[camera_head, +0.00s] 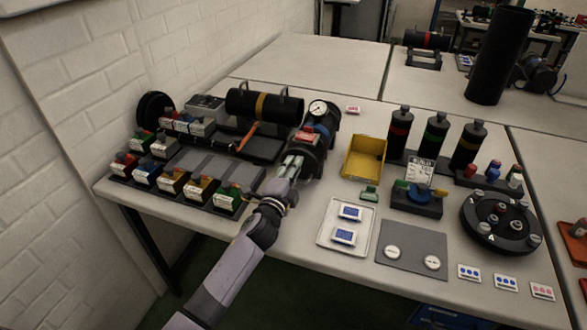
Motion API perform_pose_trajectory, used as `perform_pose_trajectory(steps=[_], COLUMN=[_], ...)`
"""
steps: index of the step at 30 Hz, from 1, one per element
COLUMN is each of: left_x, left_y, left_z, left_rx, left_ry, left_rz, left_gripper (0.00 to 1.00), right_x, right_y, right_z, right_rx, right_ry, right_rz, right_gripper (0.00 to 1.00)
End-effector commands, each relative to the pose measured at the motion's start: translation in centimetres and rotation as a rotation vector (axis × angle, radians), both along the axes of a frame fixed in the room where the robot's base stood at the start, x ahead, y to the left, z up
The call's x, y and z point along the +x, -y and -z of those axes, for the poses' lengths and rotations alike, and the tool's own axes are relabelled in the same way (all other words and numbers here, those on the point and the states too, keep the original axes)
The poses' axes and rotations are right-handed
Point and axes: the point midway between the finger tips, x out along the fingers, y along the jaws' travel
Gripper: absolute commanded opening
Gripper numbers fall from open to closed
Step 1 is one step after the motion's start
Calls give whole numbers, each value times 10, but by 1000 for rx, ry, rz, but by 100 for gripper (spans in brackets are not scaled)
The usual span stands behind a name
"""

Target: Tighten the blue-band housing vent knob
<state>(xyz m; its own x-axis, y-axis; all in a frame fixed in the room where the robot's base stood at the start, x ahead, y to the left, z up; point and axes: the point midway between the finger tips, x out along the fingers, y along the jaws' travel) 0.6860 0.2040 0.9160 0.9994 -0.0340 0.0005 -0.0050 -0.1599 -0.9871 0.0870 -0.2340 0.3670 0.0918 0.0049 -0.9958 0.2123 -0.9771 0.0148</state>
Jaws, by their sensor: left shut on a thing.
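The blue-band housing (321,129) is a dark cylinder lying at the middle of the bench, with a blue band, a red label and a white round gauge (318,108) by it. My left gripper (293,165) reaches up from below to the near end of this housing. Its pale fingers are shut on the vent knob there; the knob itself is mostly hidden by the fingers. My right gripper is not in view.
Several small colour-marked boxes stand at the left. A yellow bin (363,157) and a white tray (347,228) are to the right.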

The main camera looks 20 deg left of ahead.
Motion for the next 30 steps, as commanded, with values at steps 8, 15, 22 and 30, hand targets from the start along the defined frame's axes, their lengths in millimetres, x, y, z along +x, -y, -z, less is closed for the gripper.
perform_pose_trajectory(steps=[8,15,22,30], left_x=[0,0,0,0], left_y=[0,0,0,0], left_z=[-1,-1,-1,-1], left_rx=[265,492,711,967], left_ry=[9,17,24,32], left_rz=[2,2,1,2], left_gripper=[0,0,0,0], right_x=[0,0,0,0], right_y=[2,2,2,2], right_z=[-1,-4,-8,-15], right_rx=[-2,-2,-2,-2], right_ry=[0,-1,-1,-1], right_rz=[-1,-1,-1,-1], right_gripper=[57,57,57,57])
